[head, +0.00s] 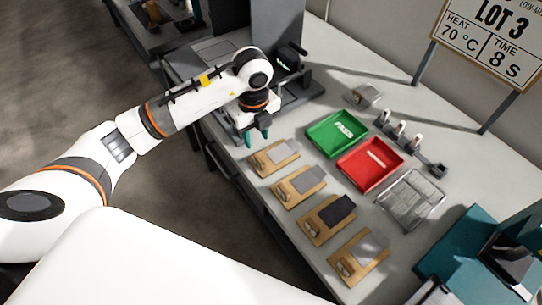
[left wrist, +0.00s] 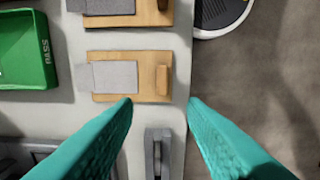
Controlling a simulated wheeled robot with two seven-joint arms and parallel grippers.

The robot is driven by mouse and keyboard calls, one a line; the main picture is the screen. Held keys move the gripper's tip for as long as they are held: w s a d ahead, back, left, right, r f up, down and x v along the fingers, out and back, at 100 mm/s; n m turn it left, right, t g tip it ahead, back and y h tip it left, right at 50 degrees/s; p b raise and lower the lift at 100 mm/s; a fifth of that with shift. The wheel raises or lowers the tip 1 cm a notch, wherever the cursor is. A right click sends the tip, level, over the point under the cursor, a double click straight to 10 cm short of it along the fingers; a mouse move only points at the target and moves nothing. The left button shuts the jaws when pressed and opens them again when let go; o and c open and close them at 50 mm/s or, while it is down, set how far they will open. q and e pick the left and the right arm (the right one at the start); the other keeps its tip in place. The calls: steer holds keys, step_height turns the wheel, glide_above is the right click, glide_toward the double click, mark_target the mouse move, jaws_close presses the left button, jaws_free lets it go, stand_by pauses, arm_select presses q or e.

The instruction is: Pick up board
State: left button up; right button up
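Several wooden boards lie in a row along the table's near edge, each with a wooden block and a flat sheet on it. The farthest board (head: 262,163) has a grey sheet (head: 285,151); the others are the second board (head: 290,193), the third board with a dark sheet (head: 316,229) and the nearest board (head: 347,268). My left gripper (head: 257,138) is open and empty, just beyond the farthest board. In the left wrist view its teal fingers (left wrist: 160,104) are spread apart, with a board (left wrist: 145,88) just ahead of them.
A green tray (head: 313,137) and a red tray (head: 346,169) stand behind the boards, with a wire basket (head: 388,200) beside them. A grey machine (head: 297,82) stands past the gripper. A grey fixture (left wrist: 152,150) lies between the fingers in the wrist view.

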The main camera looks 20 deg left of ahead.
mark_target(258, 157)
arm_select(q)
step_height(258, 157, down, 3)
steer(key=shift+f, duration=0.15)
steer(key=f, duration=0.1)
steer(key=f+p, duration=0.1)
steer(key=f, duration=0.3)
steer(key=shift+s+d+p, duration=0.25)
steer(key=shift+s+p, duration=0.1)
steer(key=shift+s, duration=0.05)
steer(key=shift+f, duration=0.25)
jaws_close()
